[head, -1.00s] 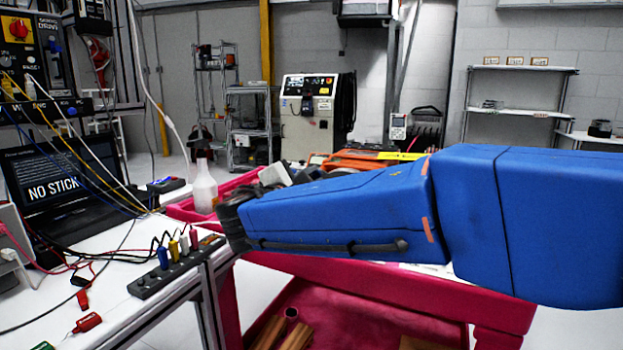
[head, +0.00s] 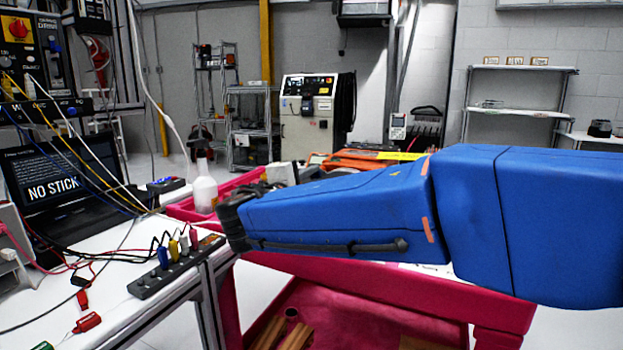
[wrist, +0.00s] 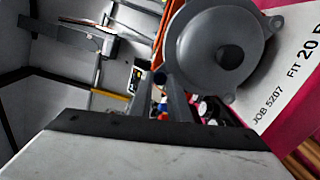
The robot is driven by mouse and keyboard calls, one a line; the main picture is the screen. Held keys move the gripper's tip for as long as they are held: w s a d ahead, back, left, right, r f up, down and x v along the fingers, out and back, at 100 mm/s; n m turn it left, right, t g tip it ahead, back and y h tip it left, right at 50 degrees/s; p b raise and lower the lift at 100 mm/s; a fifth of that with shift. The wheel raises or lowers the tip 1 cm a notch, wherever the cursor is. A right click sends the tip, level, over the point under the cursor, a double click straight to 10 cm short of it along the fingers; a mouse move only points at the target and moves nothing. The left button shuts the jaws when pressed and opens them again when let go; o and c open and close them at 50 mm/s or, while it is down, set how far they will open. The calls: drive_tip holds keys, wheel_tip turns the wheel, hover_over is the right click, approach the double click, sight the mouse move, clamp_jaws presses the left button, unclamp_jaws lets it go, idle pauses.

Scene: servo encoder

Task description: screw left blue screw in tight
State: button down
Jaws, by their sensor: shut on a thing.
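In the wrist view my gripper (wrist: 160,82) has its two dark fingers close together, with a small dark blue piece (wrist: 159,77) at their tips. It looks like a blue screw, but it is too small to tell which one. A round grey housing (wrist: 185,45), which looks like the encoder, lies right beside the fingertips, its flange close to the right finger. I cannot tell whether the screw sits in a hole. In the head view my blue arm reaches left over the red cart (head: 370,283), and its wrist hides the fingers and the screw.
A white sheet marked JOB 5207 (wrist: 265,112) lies beside the housing. A clear bottle (head: 205,196) stands behind my wrist. On the left are a white bench (head: 115,265), a black power strip (head: 178,265), loose cables and a laptop (head: 65,178).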

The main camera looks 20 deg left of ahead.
drive_tip(key=shift+f, duration=0.1)
drive_tip(key=c, duration=1.6)
unclamp_jaws()
drive_tip(key=shift+c, duration=0.2)
drive_tip(key=s+a, duration=0.1)
drive_tip(key=s, duration=1.6)
drive_tip(key=shift+s+a, duration=0.15)
drive_tip(key=shift+s, duration=0.05)
